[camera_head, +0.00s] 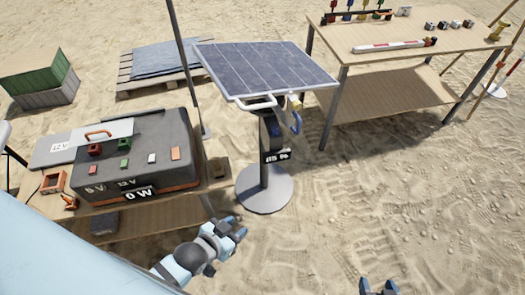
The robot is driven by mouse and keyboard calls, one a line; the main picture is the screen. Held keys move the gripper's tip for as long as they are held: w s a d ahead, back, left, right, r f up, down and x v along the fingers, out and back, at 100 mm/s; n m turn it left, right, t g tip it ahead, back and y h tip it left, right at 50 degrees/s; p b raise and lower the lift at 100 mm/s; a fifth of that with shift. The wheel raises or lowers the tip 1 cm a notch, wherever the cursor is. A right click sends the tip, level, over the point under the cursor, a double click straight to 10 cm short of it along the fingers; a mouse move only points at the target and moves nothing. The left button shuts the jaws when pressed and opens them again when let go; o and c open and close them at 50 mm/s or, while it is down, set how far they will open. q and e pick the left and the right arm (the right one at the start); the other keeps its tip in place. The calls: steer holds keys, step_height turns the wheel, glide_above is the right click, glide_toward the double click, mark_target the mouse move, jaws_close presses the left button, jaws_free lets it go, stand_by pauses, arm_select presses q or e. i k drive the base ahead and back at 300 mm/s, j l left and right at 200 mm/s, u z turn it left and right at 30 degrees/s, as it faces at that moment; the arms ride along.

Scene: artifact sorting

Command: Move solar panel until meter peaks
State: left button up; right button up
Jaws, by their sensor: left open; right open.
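The solar panel (265,66) is dark with pale grid lines and a light frame. It sits tilted on a post with a round grey base (264,190), and a pale handle (256,103) runs along its near edge. My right gripper (379,287) is open at the bottom edge, partly cut off, away from the panel.
A wooden table (395,50) with tools stands at the back right. A pallet (158,72) and green crates (38,80) lie behind. A dark pole (186,70) rises between box and panel. Sand at the right front is clear.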

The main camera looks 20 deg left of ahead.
mark_target(241, 71)
steer(key=l+u, duration=0.2)
steer(key=u, duration=0.15)
steer(key=l+u, duration=0.2)
steer(key=u, duration=0.2)
steer(key=i+l, duration=0.1)
steer(key=l, duration=0.15)
steer(key=i+l, duration=0.1)
steer(key=l, duration=0.2)
